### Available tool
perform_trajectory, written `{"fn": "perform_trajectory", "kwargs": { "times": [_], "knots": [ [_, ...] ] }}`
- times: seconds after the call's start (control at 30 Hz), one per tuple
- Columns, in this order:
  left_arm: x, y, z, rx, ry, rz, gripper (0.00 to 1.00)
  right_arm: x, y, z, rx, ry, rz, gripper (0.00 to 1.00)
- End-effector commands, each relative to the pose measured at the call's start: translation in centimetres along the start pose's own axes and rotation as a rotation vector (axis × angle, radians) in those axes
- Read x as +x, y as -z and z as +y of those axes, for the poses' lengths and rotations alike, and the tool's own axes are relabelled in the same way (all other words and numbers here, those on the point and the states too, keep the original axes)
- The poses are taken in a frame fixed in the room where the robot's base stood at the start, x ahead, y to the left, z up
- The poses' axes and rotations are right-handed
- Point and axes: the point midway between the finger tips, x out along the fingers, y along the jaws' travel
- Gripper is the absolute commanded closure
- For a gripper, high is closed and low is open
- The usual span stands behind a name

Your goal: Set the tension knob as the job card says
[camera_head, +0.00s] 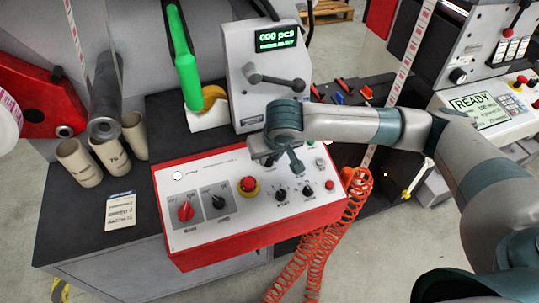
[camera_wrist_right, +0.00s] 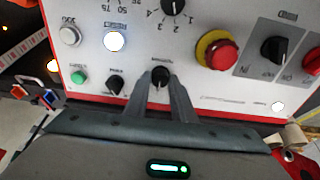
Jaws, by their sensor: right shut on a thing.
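My right gripper (camera_head: 284,166) reaches down over the far row of the white control panel (camera_head: 262,215) on the red box. In the right wrist view its two fingers (camera_wrist_right: 160,82) are shut on a small black knob (camera_wrist_right: 160,76), which looks like the tension knob; the lettering beside it is too small to read surely. In the head view the arm and gripper hide this knob. A white card (camera_head: 120,211) with print, likely the job card, lies on the dark bench left of the box; its text is unreadable to me. My left gripper is not in view.
Close to the held knob are another black knob (camera_wrist_right: 115,85), a green button (camera_wrist_right: 78,77) and a scaled knob (camera_wrist_right: 173,6). The red emergency stop (camera_head: 248,185) sits nearby. Cardboard cores (camera_head: 84,168) stand at left; a coiled red hose (camera_head: 318,240) hangs right of the box.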

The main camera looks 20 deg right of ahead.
Motion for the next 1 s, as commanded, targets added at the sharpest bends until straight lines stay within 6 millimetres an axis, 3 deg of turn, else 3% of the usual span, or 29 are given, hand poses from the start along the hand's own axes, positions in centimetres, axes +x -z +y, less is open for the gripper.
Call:
{"fn": "perform_trajectory", "kwargs": {
  "times": [0.6,1.0],
  "knots": [
    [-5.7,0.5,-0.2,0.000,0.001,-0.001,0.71,-0.5,0.2,0.1,-0.377,0.045,0.002,1.00],
    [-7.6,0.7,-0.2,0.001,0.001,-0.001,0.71,-0.2,0.1,0.1,-0.562,0.067,0.006,1.00]
  ]
}}
